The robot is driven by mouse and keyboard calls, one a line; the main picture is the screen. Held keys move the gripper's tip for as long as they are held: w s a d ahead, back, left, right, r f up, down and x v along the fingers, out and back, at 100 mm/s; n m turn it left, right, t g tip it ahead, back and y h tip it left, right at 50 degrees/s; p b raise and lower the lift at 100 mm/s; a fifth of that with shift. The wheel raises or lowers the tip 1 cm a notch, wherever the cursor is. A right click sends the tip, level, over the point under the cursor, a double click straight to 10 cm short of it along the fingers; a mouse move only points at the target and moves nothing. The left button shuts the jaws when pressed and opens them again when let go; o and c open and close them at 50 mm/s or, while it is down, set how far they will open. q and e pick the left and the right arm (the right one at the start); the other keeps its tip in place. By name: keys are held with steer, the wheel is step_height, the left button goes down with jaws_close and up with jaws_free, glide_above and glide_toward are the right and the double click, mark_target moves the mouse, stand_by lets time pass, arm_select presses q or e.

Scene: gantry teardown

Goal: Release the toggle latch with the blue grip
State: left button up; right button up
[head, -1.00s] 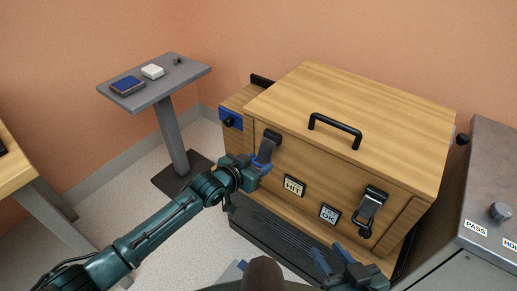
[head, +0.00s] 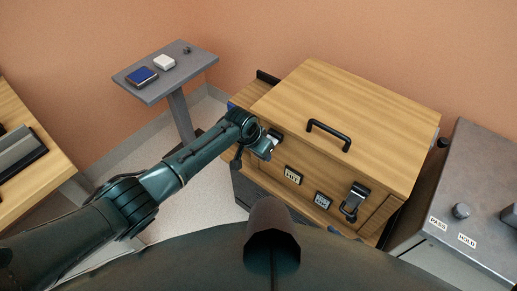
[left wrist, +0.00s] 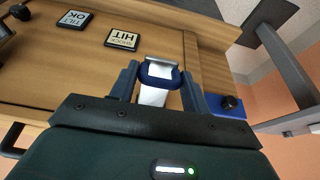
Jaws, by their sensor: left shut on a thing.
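The toggle latch with the blue grip (left wrist: 158,76) is on the front of the wooden crate (head: 345,105). In the left wrist view its pale metal lever passes through the blue loop, between my fingers. My left gripper (left wrist: 160,86) is shut on the blue grip. In the head view my left gripper (head: 265,149) is at the crate's front left and hides most of this latch. I cannot tell how far the lever is swung out. A second latch (head: 354,200), with a black grip, is at the front right. Only a small blue tip of my right gripper (head: 337,231) shows.
The crate lid has a black handle (head: 329,135). Two labels, SHOCK HIT (left wrist: 122,38) and TILT OK (left wrist: 74,20), are on its front. A blue plate with a black knob (left wrist: 229,103) is beside the latch. A grey side table (head: 185,76) and a grey cabinet (head: 470,190) flank the crate.

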arm_select(q)
steer(key=shift+r+g+y, duration=0.25)
steer(key=shift+g+y, duration=0.05)
steer(key=shift+g, duration=0.1)
stand_by(0.3)
steer(key=o, duration=1.2)
steer(key=shift+o, duration=0.2)
steer(key=shift+r, duration=0.1)
steer(key=p+v, duration=0.2)
steer(key=v, duration=1.1)
steer(key=shift+w+d, duration=0.1)
steer(key=shift+d, duration=0.05)
